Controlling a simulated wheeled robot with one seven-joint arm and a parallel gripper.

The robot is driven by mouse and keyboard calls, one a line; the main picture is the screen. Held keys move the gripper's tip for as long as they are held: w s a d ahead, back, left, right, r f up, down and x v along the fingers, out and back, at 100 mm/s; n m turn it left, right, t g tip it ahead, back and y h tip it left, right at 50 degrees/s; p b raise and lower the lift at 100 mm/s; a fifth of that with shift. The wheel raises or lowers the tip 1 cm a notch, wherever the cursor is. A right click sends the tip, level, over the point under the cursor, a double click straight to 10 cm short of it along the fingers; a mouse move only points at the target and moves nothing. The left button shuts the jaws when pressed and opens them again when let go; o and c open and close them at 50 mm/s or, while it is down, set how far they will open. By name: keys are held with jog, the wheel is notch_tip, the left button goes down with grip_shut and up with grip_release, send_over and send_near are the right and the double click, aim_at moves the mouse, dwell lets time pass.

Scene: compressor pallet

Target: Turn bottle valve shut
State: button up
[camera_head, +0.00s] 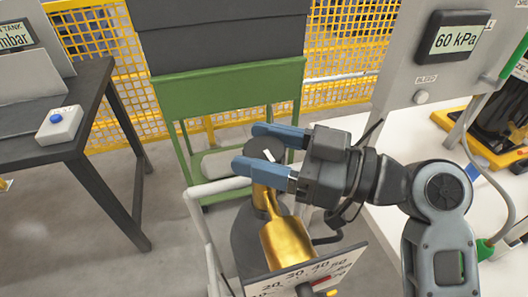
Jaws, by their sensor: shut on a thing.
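The bottle valve has a dark round knob (264,150) with a white mark on top. Below it is a brass-coloured valve body (285,245). My gripper (249,147) comes in from the right, and its two blue fingers lie on either side of the knob, shut on it. The fingers partly cover the knob's sides. A dark bottle (243,240) stands under the valve, mostly hidden by the brass body and a gauge (308,280) with a red pointer at the bottom edge.
A white rail (203,240) runs close left of the bottle. A green stand (225,95) is behind. A grey panel with a 60 kPa display (458,42) stands at right. A dark table (85,140) with a blue-button box (59,124) is at left, with bare floor between.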

aim_at(283, 158)
jog(key=shift+m+t+h, duration=0.7)
jog(key=shift+m+t, duration=0.3)
jog(key=shift+t, duration=0.4)
jog(key=o, duration=1)
jog(key=shift+c, duration=0.2)
jog(key=shift+d, duration=0.1)
jog(key=b+v, duration=0.2)
jog(key=v, duration=0.5)
jog(key=shift+s+d, duration=0.2)
jog(key=shift+d, duration=0.05)
